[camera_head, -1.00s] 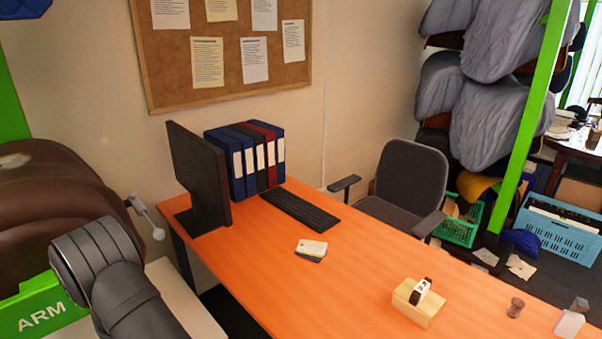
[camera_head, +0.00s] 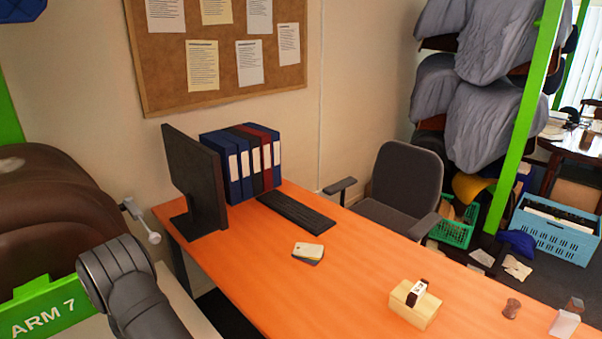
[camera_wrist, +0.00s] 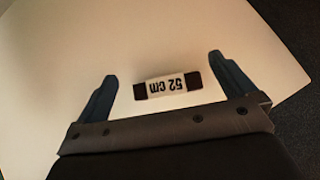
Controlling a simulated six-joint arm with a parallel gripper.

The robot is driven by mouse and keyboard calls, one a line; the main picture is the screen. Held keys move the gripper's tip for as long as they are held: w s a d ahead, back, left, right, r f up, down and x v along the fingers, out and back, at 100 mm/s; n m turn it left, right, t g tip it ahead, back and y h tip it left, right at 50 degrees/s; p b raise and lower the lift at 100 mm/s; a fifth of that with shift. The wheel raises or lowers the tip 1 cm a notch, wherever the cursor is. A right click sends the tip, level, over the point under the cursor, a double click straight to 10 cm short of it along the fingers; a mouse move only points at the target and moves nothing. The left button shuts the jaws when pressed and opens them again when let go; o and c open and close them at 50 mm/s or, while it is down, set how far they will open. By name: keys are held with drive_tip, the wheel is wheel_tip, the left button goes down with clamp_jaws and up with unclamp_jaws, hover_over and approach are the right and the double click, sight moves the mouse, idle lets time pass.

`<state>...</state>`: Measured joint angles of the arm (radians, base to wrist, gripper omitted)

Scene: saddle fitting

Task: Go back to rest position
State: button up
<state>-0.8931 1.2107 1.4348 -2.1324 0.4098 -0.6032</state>
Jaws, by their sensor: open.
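In the wrist view my gripper (camera_wrist: 165,85) is open, its two blue fingers spread wide. A small dark strap with a white label reading "52 cm" (camera_wrist: 166,87) lies on a pale surface (camera_wrist: 60,50) and shows in the gap between the fingers. I cannot tell how far the fingers are above it. In the head view my dark arm shows at the lower left, and the gripper is outside that picture.
A brown saddle (camera_head: 45,215) and a green "ARM 7" sign (camera_head: 45,308) are at the left. The orange desk (camera_head: 260,270) holds a monitor (camera_head: 193,180), binders (camera_head: 255,160), a keyboard (camera_head: 295,211), cards (camera_head: 308,251) and a wooden block (camera_head: 415,303). A chair (camera_head: 405,180) stands behind.

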drive_tip(key=w+d+r+m+h, duration=0.1)
drive_tip(key=w+d+r, duration=0.2)
drive_tip(key=d+r, duration=0.45)
drive_tip(key=w+d+r+m+h, duration=0.15)
drive_tip(key=w+d+r, duration=0.25)
drive_tip(key=d, duration=0.7)
drive_tip(key=w+d+r+m+h, duration=0.1)
drive_tip(key=w+d+r+m, duration=0.15)
drive_tip(key=d+r, duration=0.5)
drive_tip(key=d+r+m+h, duration=0.1)
drive_tip(key=d+r, duration=0.3)
drive_tip(key=d, duration=0.7)
drive_tip(key=d+r+m+h, duration=0.1)
drive_tip(key=d+r, duration=0.4)
drive_tip(key=d, duration=0.6)
drive_tip(key=shift+s+r+m+h, duration=0.15)
drive_tip(key=shift+s+m+h, duration=0.2)
drive_tip(key=shift+m, duration=0.15)
